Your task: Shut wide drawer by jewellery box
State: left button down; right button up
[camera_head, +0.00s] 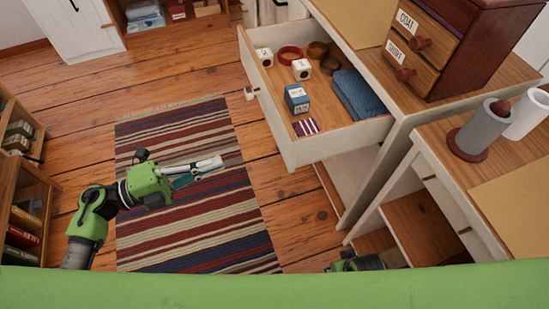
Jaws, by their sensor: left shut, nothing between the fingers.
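The wide white drawer (290,146) is pulled out from the dresser by the jewellery box. It holds two white cubes, a small blue box, a red ring, brown bands and a folded blue cloth. A small round knob (249,93) shows on its front. The dark wooden jewellery box (490,48), with small drawers labelled COAT and perhaps SHORT, stands on the dresser top beside it. My left gripper (216,165) is shut and empty, left of the drawer front and apart from it, above the striped rug. A part of my right arm shows at the bottom; its fingers are hidden.
A grey cylinder (482,130) and a white one stand on a desk (440,140) at the right. Open shelves (22,170) with books stand at the left edge. The striped rug (190,225) and bare plank floor leave free room before the drawer.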

pick_arm(q)
jog(key=m+g, duration=0.1)
send_near(286, 148)
jog(key=x, duration=0.5)
jog(key=shift+w+d+f, duration=0.1)
jog(key=shift+w+d, duration=0.1)
jog(key=shift+d, duration=0.1)
jog(key=shift+w+d, duration=0.2)
jog(key=shift+d, duration=0.45)
